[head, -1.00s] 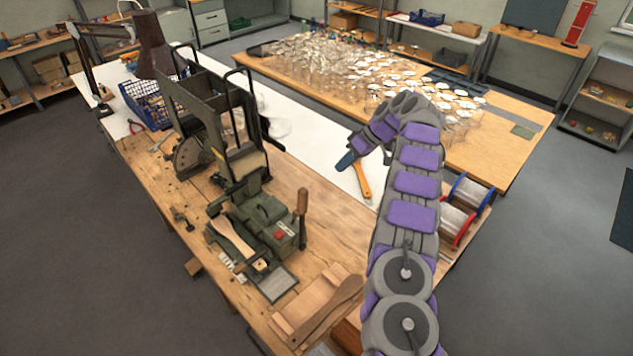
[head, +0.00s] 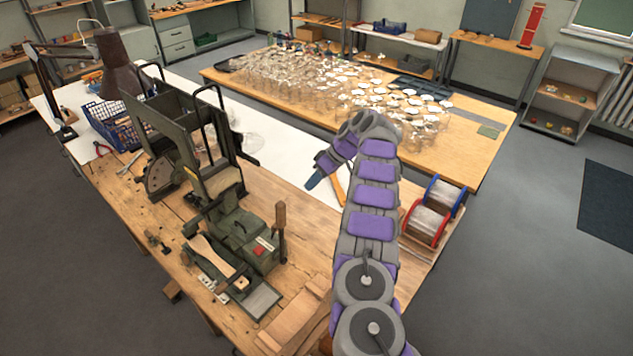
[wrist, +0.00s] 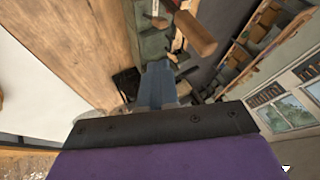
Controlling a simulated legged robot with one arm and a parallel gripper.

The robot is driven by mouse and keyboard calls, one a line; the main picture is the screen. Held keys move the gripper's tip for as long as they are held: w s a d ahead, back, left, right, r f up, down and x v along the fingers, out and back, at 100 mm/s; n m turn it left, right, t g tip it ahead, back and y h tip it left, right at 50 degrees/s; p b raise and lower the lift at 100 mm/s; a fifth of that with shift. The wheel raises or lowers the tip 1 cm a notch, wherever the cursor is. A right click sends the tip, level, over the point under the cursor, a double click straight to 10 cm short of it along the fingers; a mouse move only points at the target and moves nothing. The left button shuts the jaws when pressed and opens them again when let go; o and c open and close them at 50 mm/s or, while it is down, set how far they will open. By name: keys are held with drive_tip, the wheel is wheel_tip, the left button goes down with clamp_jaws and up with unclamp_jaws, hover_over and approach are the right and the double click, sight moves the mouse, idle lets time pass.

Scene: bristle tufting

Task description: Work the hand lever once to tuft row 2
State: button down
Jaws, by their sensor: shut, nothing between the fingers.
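The green tufting machine (head: 240,235) stands on the wooden bench. Its hand lever (head: 280,217) is upright, with a wooden grip, at the machine's right side. In the wrist view the lever's grip (wrist: 195,33) shows at the top, right of centre. A wooden brush body (head: 214,254) lies in the machine's front; its rows of holes are too small to make out. My gripper (head: 314,181) has blue fingers, shut and empty. It is to the right of and beyond the lever, apart from it. The fingers also show in the wrist view (wrist: 157,85).
A tall dark green frame (head: 195,130) stands behind the machine. Red and blue spools (head: 432,212) sit at the bench's right. An orange-handled tool (head: 339,190) lies near my gripper. Wooden boards (head: 295,320) lie at the front edge. White surface (head: 285,170) beyond is mostly clear.

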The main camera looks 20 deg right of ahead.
drive_tip(key=s+a+f, duration=0.2)
drive_tip(key=a+f, duration=0.3)
drive_tip(key=a, duration=0.2)
drive_tip(key=shift+a, duration=0.4)
drive_tip(key=shift+d+f, duration=0.15)
drive_tip(key=shift+d, duration=0.05)
drive_tip(key=s+a+f+n+t+h+b, duration=0.1)
drive_tip(key=s+a+f+t+h+b, duration=0.1)
drive_tip(key=s+a, duration=0.5)
drive_tip(key=s+a+f+n+t+h+b, duration=0.1)
drive_tip(key=s+a+f+t+h+b, duration=0.2)
drive_tip(key=a, duration=1)
drive_tip(key=shift+s+a+f+t+h, duration=0.4)
drive_tip(key=shift+s+f+h, duration=1.1)
drive_tip(key=shift+s+h, duration=0.45)
